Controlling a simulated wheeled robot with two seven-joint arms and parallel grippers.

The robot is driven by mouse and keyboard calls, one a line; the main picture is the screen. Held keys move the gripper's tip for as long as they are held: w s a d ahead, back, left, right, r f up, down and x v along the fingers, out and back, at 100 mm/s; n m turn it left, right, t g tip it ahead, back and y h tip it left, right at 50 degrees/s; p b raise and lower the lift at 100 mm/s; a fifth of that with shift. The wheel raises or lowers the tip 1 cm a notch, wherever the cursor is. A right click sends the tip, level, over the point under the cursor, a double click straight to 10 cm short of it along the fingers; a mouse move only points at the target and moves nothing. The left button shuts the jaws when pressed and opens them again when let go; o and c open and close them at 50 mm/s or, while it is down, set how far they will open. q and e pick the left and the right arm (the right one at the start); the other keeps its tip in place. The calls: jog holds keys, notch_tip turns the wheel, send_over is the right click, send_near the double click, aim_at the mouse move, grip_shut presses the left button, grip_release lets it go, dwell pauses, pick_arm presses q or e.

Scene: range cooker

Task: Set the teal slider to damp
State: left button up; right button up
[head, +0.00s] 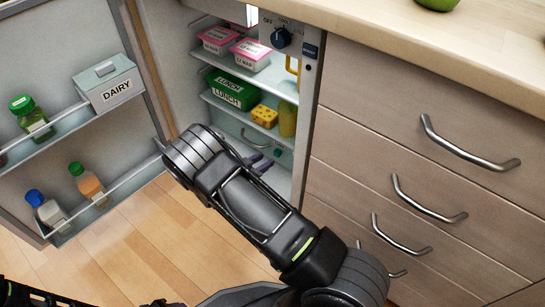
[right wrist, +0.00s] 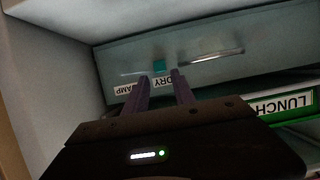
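The small teal slider (right wrist: 159,66) sits on the grey front of the crisper drawer (right wrist: 110,58) at the bottom of the fridge. The DRY label (right wrist: 162,81) shows between my right fingers, close by the slider. A label reading "AMP" (right wrist: 126,89) lies to its left in the right wrist view, its start hidden. My right gripper (right wrist: 159,76) is open, its two dark fingers apart, with the slider appearing between the tips. I cannot tell whether they touch it. In the head view the right gripper (head: 260,163) reaches low into the fridge. My left gripper is out of view.
The fridge door stands open at left with a DAIRY box (head: 108,87) and bottles. Shelves above hold a green lunch box (head: 234,90), yellow sponge-like block (head: 265,116) and pink-lidded tubs (head: 250,54). Kitchen drawers (head: 425,150) stand close on the right.

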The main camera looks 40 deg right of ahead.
aim_at(275, 154)
jog(key=b+x, duration=0.1)
jog(key=x, duration=0.3)
jog(key=shift+d+f, duration=0.15)
jog(key=shift+f, duration=0.05)
jog(key=shift+w+d+f+b, duration=0.2)
jog(key=shift+d+b, duration=0.2)
jog(key=shift+d, duration=0.25)
jog(key=shift+c, duration=0.4)
grip_shut()
